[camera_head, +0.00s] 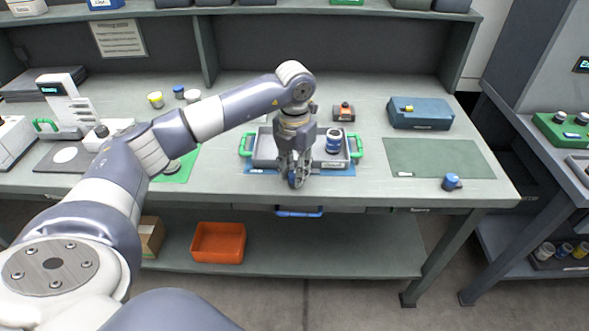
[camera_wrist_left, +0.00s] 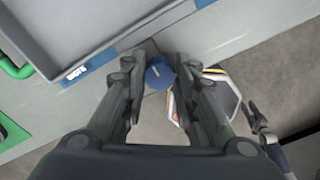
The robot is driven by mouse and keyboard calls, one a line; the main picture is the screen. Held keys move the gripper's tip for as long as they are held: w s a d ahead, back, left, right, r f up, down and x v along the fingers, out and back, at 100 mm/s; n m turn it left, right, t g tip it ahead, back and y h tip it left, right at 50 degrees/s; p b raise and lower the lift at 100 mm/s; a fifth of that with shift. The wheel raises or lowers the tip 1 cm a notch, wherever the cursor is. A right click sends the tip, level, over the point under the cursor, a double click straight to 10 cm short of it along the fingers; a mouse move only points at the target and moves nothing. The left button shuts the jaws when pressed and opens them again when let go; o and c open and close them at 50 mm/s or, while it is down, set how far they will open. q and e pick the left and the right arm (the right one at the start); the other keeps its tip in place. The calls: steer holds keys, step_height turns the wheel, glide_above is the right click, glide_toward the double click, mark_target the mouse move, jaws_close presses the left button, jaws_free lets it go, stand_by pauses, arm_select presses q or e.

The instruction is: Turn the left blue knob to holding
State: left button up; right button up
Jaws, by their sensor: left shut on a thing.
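My left gripper (camera_head: 296,180) reaches down past the front of the tray to the table's front edge. In the left wrist view its two dark fingers (camera_wrist_left: 160,75) are closed on both sides of the left blue knob (camera_wrist_left: 159,76), a round knob with a pale mark on its face. The fingers hide the knob's sides, and I cannot read a position from the mark. In the head view the gripper mostly hides this knob. Another blue knob (camera_head: 452,182) sits at the table's front right. A dark jointed part low right in the wrist view may be my right gripper (camera_wrist_left: 262,128).
A grey tray (camera_head: 262,150) with green handles lies just behind the gripper and holds a blue-banded can (camera_head: 334,141). A green mat (camera_head: 438,158) and a blue box (camera_head: 420,113) are to the right. A blue drawer handle (camera_head: 299,212) and an orange bin (camera_head: 218,242) are below.

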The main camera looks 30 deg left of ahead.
arm_select(q)
steer(key=o, duration=1.1)
step_height(320, 180, up, 12)
steer(key=shift+r, duration=0.1)
stand_by(0.4)
